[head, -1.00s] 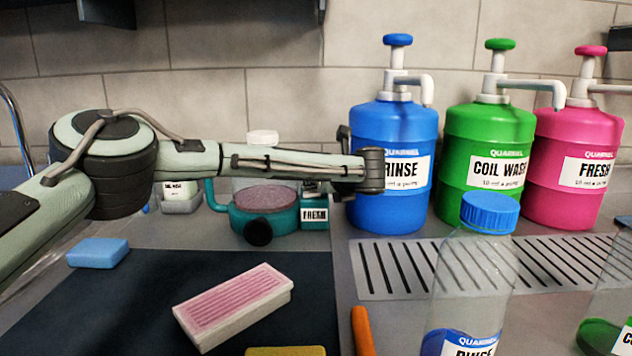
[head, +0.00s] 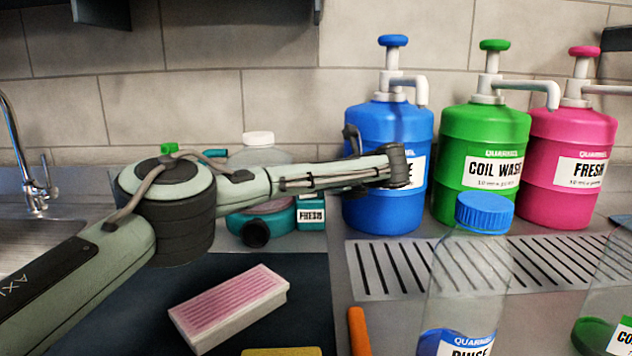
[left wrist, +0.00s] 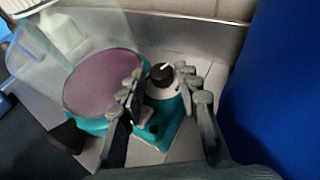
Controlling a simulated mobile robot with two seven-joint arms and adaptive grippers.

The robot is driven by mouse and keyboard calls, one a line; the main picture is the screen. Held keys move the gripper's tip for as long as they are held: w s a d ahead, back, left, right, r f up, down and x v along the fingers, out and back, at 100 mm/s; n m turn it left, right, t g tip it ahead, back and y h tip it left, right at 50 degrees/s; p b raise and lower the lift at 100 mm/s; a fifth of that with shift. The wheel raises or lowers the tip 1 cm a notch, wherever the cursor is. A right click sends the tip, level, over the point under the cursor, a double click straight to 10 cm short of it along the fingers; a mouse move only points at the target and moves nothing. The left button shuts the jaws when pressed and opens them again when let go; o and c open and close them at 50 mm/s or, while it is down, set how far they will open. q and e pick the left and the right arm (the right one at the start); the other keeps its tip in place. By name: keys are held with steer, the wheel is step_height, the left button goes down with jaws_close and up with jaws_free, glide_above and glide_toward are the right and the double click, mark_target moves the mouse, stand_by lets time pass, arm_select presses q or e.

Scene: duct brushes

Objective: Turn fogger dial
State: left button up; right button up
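In the left wrist view, the fogger's teal body (left wrist: 165,118) carries a black dial (left wrist: 162,73) with a white pointer mark. A clear tank with a pinkish disc (left wrist: 100,82) is beside it. My left gripper (left wrist: 161,80) is open, with one finger on each side of the dial in the picture. I cannot tell whether either finger touches it. My right gripper is not in view.
A blue RINSE pump jug (head: 375,200) stands close to the right of the fogger. Green (head: 478,200) and pink (head: 570,200) jugs follow it. A clear bottle with a blue cap (head: 485,212) is in front. A pink-topped brush block (head: 230,308) lies on the dark mat.

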arm_select(q)
steer(key=shift+s+d, duration=0.1)
steer(key=v, duration=1.1)
steer(key=shift+s+r, duration=0.15)
steer(key=shift+s, duration=0.15)
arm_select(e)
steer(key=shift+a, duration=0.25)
